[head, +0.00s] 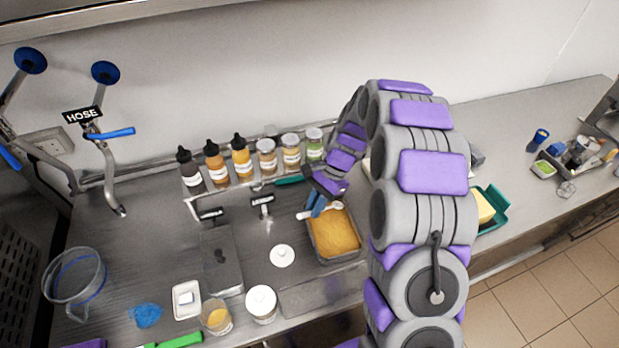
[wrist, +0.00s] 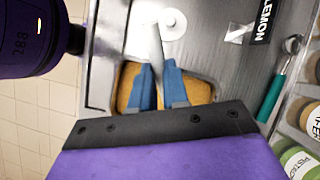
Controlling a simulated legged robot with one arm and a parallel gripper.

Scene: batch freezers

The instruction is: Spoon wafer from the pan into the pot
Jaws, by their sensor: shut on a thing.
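My gripper (head: 318,208) has blue fingers and hangs over the back of a metal pan (head: 342,260) of orange-yellow crumbs, which I take to be the wafer (head: 335,236). It is shut on a pale spoon (head: 304,215); the spoon also shows between the fingers in the wrist view (wrist: 156,46). The fingers and spoon hide part of the pan, and I cannot tell whether the spoon holds crumbs or touches them. A small white round pot or lid (head: 282,255) sits left of the pan. A larger white pot (head: 261,303) stands nearer the front edge; I cannot tell which is the task's pot.
A rack of sauce bottles and jars (head: 240,160) stands behind the pan. A grey metal lid (head: 222,262), a white dish (head: 186,299) and a clear jug (head: 74,280) are to the left. A green tub with a yellow block (head: 485,207) is to the right.

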